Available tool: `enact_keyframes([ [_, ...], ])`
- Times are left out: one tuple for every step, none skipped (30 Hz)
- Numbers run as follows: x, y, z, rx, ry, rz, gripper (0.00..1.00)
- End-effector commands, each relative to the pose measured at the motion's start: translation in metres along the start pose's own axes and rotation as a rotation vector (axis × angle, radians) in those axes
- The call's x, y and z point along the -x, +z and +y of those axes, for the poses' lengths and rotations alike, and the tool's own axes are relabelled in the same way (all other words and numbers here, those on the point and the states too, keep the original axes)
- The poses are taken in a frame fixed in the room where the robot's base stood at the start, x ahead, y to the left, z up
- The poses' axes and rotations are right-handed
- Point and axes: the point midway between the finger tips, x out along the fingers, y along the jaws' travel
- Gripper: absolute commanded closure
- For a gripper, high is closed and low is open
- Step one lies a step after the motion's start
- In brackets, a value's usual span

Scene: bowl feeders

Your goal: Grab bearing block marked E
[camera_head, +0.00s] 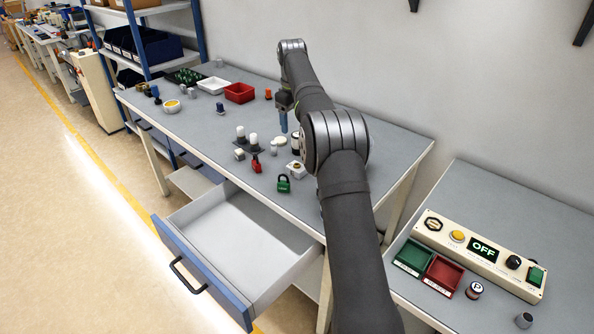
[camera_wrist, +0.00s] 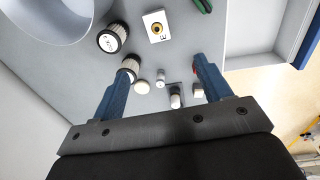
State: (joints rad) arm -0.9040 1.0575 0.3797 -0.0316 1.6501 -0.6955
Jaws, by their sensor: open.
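The bearing block marked E (camera_wrist: 155,30) is a small white square block with a brass-coloured ring around a dark bore, in the upper middle of the wrist view. It lies flat on the table, and its E faces up. In the head view a white block with a brass-coloured top (camera_head: 295,170) sits just left of my arm; its letter is too small to read. My gripper (camera_wrist: 163,65) is open and empty, its two blue fingers apart, with the block beyond the fingertips. In the head view my gripper (camera_head: 283,121) hangs over the table behind the block, partly hidden by my arm.
Near the block are a green padlock (camera_head: 283,185), a red padlock (camera_head: 257,165) and ribbed round pieces (camera_wrist: 112,38). A stand with white-topped pegs (camera_head: 240,153) is left of it. An open drawer (camera_head: 235,232) juts from the front. A red bin (camera_head: 240,99) stands farther back.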

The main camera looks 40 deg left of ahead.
Motion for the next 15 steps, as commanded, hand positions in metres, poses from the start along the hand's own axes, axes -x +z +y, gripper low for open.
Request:
enact_keyframes([
  [-0.009, -0.001, 0.005, 0.002, -0.017, -0.006, 0.29],
  [-0.013, -0.001, 0.006, 0.003, -0.027, -0.01, 0.29],
  [-0.017, -0.001, 0.008, 0.005, -0.037, -0.013, 0.29],
  [-0.02, -0.001, 0.009, 0.006, -0.044, -0.016, 0.29],
  [-0.022, -0.001, 0.01, 0.007, -0.049, -0.018, 0.29],
  [-0.024, -0.001, 0.011, 0.008, -0.053, -0.019, 0.29],
  [-0.025, -0.001, 0.011, 0.009, -0.056, -0.02, 0.29],
  [-0.027, -0.001, 0.011, 0.009, -0.058, -0.022, 0.29],
  [-0.031, -0.001, 0.011, 0.01, -0.06, -0.023, 0.29],
  [-0.035, 0.0, 0.011, 0.01, -0.062, -0.024, 0.29],
  [-0.039, 0.0, 0.011, 0.01, -0.063, -0.025, 0.29],
  [-0.045, 0.0, 0.01, 0.01, -0.062, -0.024, 0.29],
  [-0.051, 0.001, 0.009, 0.01, -0.063, -0.025, 0.29],
  [-0.058, 0.001, 0.009, 0.01, -0.063, -0.025, 0.29],
  [-0.067, 0.001, 0.009, 0.01, -0.063, -0.025, 0.29],
])
